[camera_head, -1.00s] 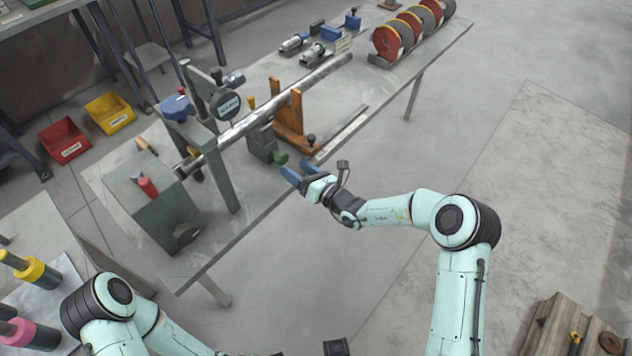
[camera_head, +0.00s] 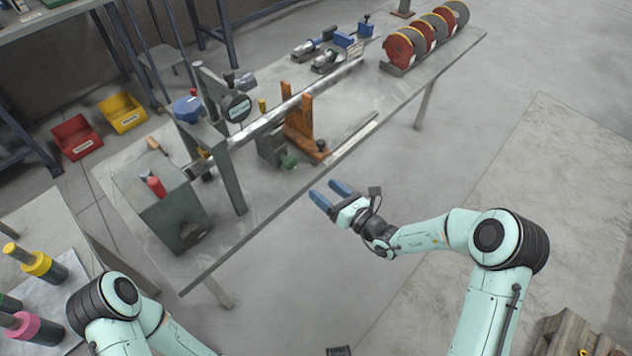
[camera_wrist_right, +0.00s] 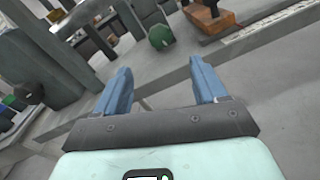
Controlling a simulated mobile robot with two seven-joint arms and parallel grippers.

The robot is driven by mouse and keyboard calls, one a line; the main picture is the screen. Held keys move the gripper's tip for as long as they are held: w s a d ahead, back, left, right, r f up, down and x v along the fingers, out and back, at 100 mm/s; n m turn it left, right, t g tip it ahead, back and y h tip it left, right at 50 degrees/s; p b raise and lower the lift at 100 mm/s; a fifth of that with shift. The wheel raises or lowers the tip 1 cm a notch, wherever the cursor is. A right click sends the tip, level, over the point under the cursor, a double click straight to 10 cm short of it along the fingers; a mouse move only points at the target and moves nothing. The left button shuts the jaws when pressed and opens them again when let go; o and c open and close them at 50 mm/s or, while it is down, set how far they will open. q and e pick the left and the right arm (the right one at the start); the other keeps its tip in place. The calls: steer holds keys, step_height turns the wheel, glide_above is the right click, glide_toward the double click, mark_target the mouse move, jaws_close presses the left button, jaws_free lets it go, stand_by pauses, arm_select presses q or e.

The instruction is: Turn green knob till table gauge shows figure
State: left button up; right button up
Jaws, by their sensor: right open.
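The green knob (camera_head: 288,161) sits on the front of a dark grey block (camera_head: 270,148) below the long metal bar, near the table's front edge. It also shows in the right wrist view (camera_wrist_right: 160,36), ahead of the fingers. A round dark gauge (camera_head: 236,107) with a pale label stands at the bar's left part; its reading is too small to make out. My right gripper (camera_head: 330,194) is open and empty, its blue fingers apart, in front of the table edge and clear of the knob. In the right wrist view the open fingers (camera_wrist_right: 161,88) point toward the knob side. My left gripper is not clearly visible.
The metal bar (camera_head: 275,116) runs across the table (camera_head: 262,209) beside an orange bracket (camera_head: 297,125). Red and grey discs (camera_head: 398,50) stand at the far right end. Red (camera_head: 76,137) and yellow (camera_head: 123,113) bins lie on the floor at left.

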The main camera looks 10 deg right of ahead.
mark_target(293, 165)
steer(key=w+a+n+b, duration=0.1)
steer(key=w+a, duration=0.1)
steer(key=w, duration=0.1)
steer(key=w+a+n+b, duration=0.1)
steer(key=w+a+n, duration=0.1)
steer(key=w+a, duration=0.1)
steer(key=w+a+n+b, duration=0.1)
steer(key=w+a+n, duration=0.1)
steer(key=w, duration=0.3)
steer(key=shift+w+a+f, duration=0.1)
steer(key=shift+a+f, duration=0.1)
steer(key=shift+a, duration=0.05)
steer(key=c, duration=1)
steer(key=shift+c, duration=0.2)
